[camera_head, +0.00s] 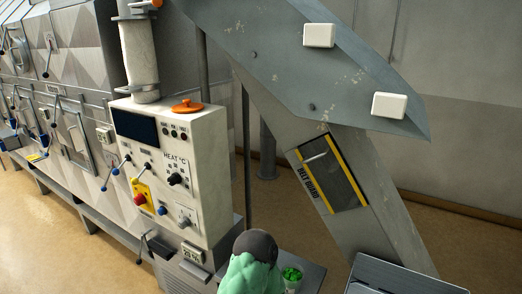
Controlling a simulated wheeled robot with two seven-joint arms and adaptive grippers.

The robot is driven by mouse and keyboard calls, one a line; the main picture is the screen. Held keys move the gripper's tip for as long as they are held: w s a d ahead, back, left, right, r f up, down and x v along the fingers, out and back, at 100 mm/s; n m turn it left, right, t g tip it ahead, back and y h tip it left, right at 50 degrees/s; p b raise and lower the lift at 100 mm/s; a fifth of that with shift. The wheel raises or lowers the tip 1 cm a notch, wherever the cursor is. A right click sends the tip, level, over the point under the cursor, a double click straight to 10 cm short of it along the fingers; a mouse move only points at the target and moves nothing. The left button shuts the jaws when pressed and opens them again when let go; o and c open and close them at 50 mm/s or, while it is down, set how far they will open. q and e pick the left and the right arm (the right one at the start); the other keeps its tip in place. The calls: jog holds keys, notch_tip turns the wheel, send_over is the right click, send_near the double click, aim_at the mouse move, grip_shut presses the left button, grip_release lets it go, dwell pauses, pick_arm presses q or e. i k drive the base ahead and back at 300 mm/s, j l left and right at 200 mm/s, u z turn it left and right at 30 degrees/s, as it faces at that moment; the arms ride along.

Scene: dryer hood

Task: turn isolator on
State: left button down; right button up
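A cream control panel (205,135) stands left of the middle, with a dark display, small indicators, a "HEAT °C" label and a black knob. On its lower left is a yellow plate (145,188) with a red knob (140,198), which looks like the isolator. Its setting is too small to read. Blue-tipped and black-tipped levers are beside and above it. A grey dial (185,221) and a blue knob (162,210) sit to its right. Neither of my grippers shows in the head view, and nothing covers the panel's front.
A grey inclined conveyor (300,75) carries white blocks (389,105) and has a "BELT GUARD" hatch (332,174). A green rounded object (250,275) with a dark top stands before the panel, beside a small tub of green pieces (291,279). Faceted metal machinery (60,60) extends left. The left floor is clear.

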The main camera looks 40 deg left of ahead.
aim_at(139, 199)
jog(key=u, duration=1.95)
jog(key=i+j, duration=0.2)
jog(key=i+j+z, duration=0.1)
jog(key=j, duration=0.3)
jog(key=i+j+z, duration=0.1)
jog(key=i+j, duration=0.2)
